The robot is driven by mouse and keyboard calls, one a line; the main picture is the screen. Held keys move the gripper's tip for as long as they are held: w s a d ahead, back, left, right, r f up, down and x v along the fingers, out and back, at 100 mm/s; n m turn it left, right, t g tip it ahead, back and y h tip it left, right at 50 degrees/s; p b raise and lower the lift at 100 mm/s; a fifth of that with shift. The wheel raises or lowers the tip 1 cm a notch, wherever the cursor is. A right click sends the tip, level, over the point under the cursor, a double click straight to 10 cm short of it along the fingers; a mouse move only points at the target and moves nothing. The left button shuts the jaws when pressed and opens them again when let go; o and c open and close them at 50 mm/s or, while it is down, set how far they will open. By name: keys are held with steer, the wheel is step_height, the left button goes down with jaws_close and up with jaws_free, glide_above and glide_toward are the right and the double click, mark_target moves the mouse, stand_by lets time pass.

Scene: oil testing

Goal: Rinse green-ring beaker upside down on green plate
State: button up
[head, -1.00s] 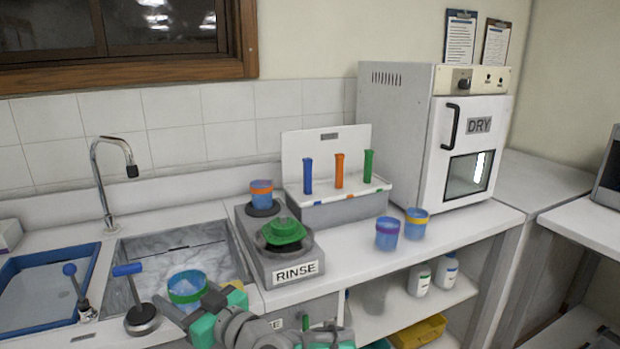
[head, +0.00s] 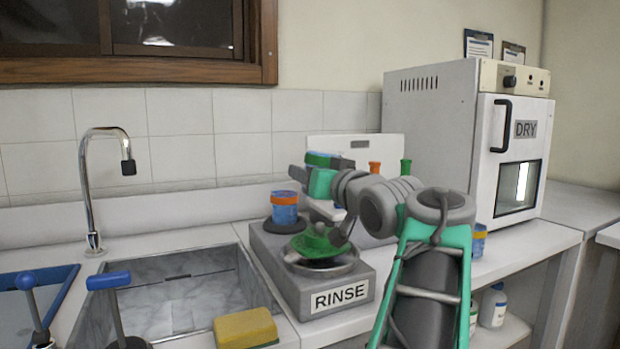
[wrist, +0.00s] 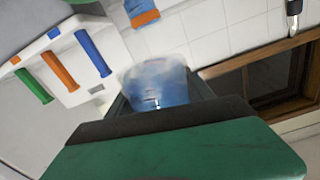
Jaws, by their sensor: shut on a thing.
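My gripper (head: 316,178) is raised above the back of the rinse station and shut on the green-ring beaker (head: 320,158). In the wrist view the held beaker (wrist: 158,84) is a blurred, translucent blue cup between the jaws. Most of it is hidden by the gripper, and I cannot tell which way its mouth faces. The green plate (head: 316,242) sits in the round basin of the station marked RINSE (head: 340,297), below and in front of my gripper. Nothing stands on the plate.
An orange-ring beaker (head: 285,208) stands on the dark pad behind the plate. The tube rack (head: 372,147) is partly hidden behind my arm, with the DRY oven (head: 430,140) to its right. The sink (head: 180,290) and a yellow sponge (head: 245,328) are left.

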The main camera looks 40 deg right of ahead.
steer(key=m+p, duration=0.3)
steer(key=r+m+p, duration=0.1)
steer(key=shift+w+a+m, duration=0.15)
steer(key=shift+a+m, duration=0.1)
steer(key=shift+m, duration=0.05)
steer(key=m+p, duration=0.7)
steer(key=p, duration=0.1)
steer(key=shift+r+m, duration=0.15)
steer(key=shift+m, duration=0.15)
steer(key=m+p, duration=0.4)
steer(key=p, duration=0.1)
steer(key=shift+a+r+p, duration=0.1)
steer(key=shift+p, duration=0.25)
steer(key=m+p, duration=0.5)
steer(key=shift+r, duration=0.1)
steer(key=m+p, duration=0.7)
steer(key=shift+d+r, duration=0.1)
steer(key=shift+d, duration=0.1)
steer(key=m+p, duration=0.5)
steer(key=p, duration=0.3)
steer(key=shift+d+m, duration=0.1)
steer(key=shift+m, duration=0.3)
step_height(320, 180, down, 7)
steer(key=b, duration=0.4)
